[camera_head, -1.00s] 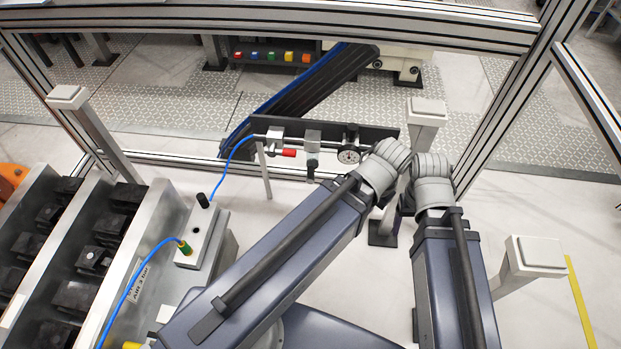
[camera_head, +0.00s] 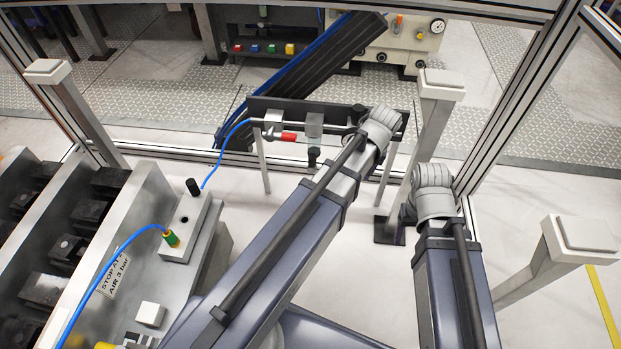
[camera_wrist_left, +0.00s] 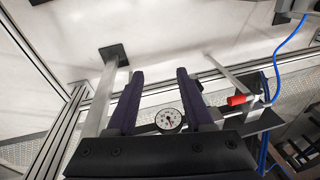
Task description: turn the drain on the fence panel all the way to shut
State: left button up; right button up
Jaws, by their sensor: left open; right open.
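The fence panel (camera_head: 275,103) is a dark plate on legs, ahead of me in the head view. It carries a grey block (camera_head: 314,124) with a small black knob (camera_head: 313,156) below it and a valve with a red handle (camera_head: 289,137). I cannot tell for certain which part is the drain. In the left wrist view the red handle (camera_wrist_left: 239,99) lies right of my left gripper (camera_wrist_left: 160,73), which is open and empty. The gauge (camera_wrist_left: 168,119) shows between its fingers. My right gripper (camera_head: 408,212) is mostly hidden by its wrist, apart from the panel.
A slotted metal fixture (camera_head: 125,235) with a blue hose (camera_head: 115,265) stands at the left. Pale posts (camera_head: 432,120) stand right of the panel and at the far right (camera_head: 565,250). Fence rails (camera_head: 480,175) run behind the panel. Floor is clear left of the panel's legs.

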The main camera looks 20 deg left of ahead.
pick_arm(q)
jog(key=w+a+f+n+y+b, duration=0.1)
jog(key=w+a+f+n+b, duration=0.5)
jog(key=w+a+f+b, duration=0.65)
jog(key=n+t+b, duration=0.1)
jog(key=n+b, duration=0.3)
jog(key=b, duration=0.5)
send_near(310, 165)
jog(key=w+d+f, duration=0.1)
jog(key=shift+w+a+f+y, duration=0.2)
jog(key=shift+w+y, duration=0.1)
jog(key=shift+y, duration=0.2)
jog(key=b+x, duration=1.1)
jog(key=x, duration=0.1)
jog(key=shift+w+d, duration=0.1)
jog(key=shift+r, duration=0.1)
grip_shut()
